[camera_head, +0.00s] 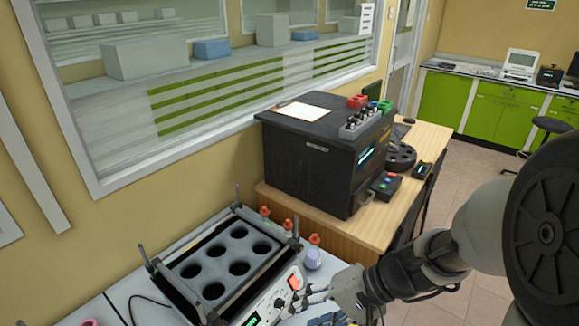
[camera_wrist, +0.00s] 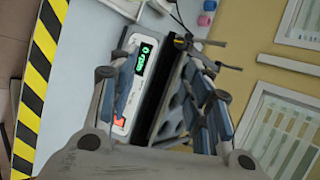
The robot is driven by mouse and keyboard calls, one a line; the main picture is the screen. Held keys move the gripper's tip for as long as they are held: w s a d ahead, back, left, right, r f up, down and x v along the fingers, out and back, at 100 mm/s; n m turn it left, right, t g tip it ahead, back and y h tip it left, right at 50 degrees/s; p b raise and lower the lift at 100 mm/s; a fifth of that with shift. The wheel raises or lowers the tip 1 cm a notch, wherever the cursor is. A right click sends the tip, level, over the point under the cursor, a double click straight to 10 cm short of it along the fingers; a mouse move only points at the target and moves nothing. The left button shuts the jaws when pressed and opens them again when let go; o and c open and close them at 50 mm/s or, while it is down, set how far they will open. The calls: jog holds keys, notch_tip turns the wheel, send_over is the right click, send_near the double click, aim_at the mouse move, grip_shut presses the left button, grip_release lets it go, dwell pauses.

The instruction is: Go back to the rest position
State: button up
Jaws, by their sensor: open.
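My gripper (camera_head: 312,298) is in the lower middle of the head view, just right of the front panel of a shaker-like device (camera_head: 205,258) with several round holes in its top. I cannot tell whether the fingertips touch the device.
A large black machine (camera_head: 325,155) stands on a wooden table (camera_head: 425,140) behind. Several red-capped bottles, one bluish (camera_head: 313,257), stand beside the device. A window wall (camera_head: 215,75) runs along the left. Yellow-black tape (camera_wrist: 37,85) marks an edge. Open floor (camera_head: 462,185) lies at right.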

jog(key=s+d+r+n+t+h, duration=0.4)
jog(key=s+d+r+h, duration=0.5)
jog(key=s+d+r, duration=0.1)
jog(key=shift+s+d+r, duration=0.35)
jog(key=shift+s+r, duration=0.1)
jog(key=shift+r, duration=0.1)
jog(key=shift+c, duration=0.4)
dwell(1.0)
